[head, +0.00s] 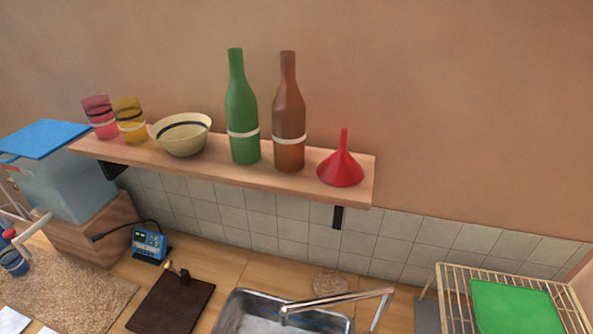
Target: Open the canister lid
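A translucent pale blue canister (75,190) with a blue lid (45,138) stands at the left edge of the head view, partly cut off by the frame. The lid lies over the canister's top; I cannot tell whether it is fully seated. The canister rests on a wooden block (85,235). Neither of my grippers can be made out in this view.
A wall shelf (230,175) beside the canister holds two cups, a bowl (182,135), green and brown bottles (289,120) and a red funnel (341,168). Below are a blue device (149,244), dark board (165,308), sink (228,318) with faucet, and rack (455,285).

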